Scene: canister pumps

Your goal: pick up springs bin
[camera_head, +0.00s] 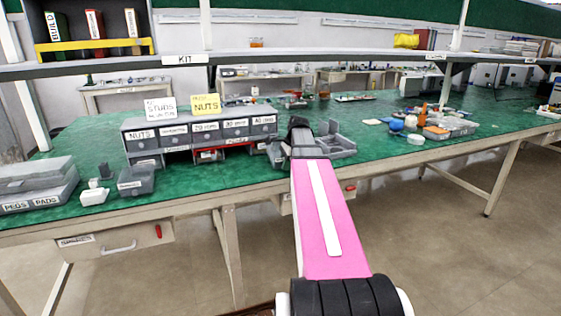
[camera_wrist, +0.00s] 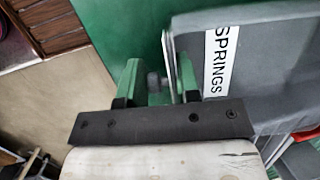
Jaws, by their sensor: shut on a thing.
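The springs bin (camera_wrist: 270,60) is a grey bin with a white label reading SPRINGS, filling the right of the wrist view. My gripper (camera_wrist: 157,82) is shut on the bin's edge beside the label, with one green finger on either side. In the head view my gripper (camera_head: 300,130) is at the front part of the green bench, just right of the drawer unit, among grey bins. No SPRINGS label can be read there, and my arm hides part of these bins.
A grey drawer unit with labels such as NUTS (camera_head: 200,131) stands left of my gripper. Another grey bin (camera_head: 336,140) lies to its right. A PEGS PADS bin (camera_head: 40,200) is at the far left. A shelf (camera_head: 185,60) runs above the bench.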

